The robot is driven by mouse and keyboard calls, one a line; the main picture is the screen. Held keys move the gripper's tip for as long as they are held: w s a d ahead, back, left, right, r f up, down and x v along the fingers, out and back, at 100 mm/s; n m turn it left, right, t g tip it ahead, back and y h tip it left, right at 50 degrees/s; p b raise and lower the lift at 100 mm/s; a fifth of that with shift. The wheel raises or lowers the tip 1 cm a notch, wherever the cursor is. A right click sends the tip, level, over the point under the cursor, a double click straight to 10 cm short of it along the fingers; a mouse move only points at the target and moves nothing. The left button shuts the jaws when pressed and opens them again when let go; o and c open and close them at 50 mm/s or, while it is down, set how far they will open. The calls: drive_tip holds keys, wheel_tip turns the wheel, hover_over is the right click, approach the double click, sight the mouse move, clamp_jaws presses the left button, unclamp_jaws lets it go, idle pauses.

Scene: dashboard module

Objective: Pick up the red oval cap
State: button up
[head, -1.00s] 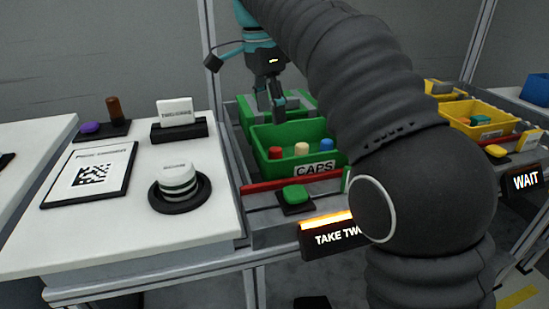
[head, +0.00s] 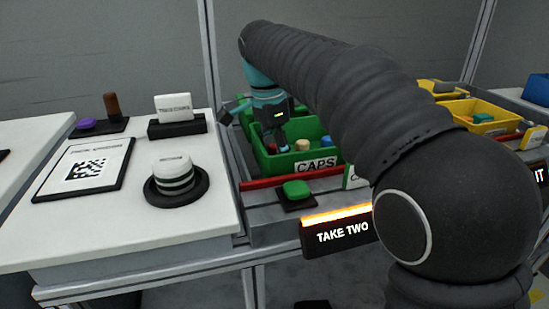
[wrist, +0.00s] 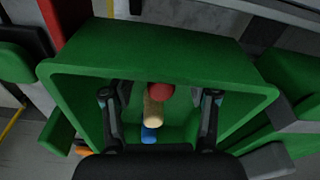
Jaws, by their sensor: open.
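The red cap (wrist: 161,91) stands in the green CAPS bin, and its rounded top shows in the wrist view. In the head view the red cap (head: 285,150) is mostly hidden by my gripper. My gripper (head: 278,143) is open and points down into the bin. In the wrist view the fingers of my gripper (wrist: 160,108) stand apart on either side of the row of caps, with the red cap between them towards the top of the picture. I see no contact with it.
A beige cap (head: 302,145) and a blue cap (head: 326,141) stand beside the red one in the green bin (head: 310,160). The bin's walls rise close around my gripper. A red rail (head: 290,178) and a green button (head: 297,188) lie in front.

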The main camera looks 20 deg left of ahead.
drive_tip(key=c, duration=1)
drive_tip(key=shift+c, duration=0.2)
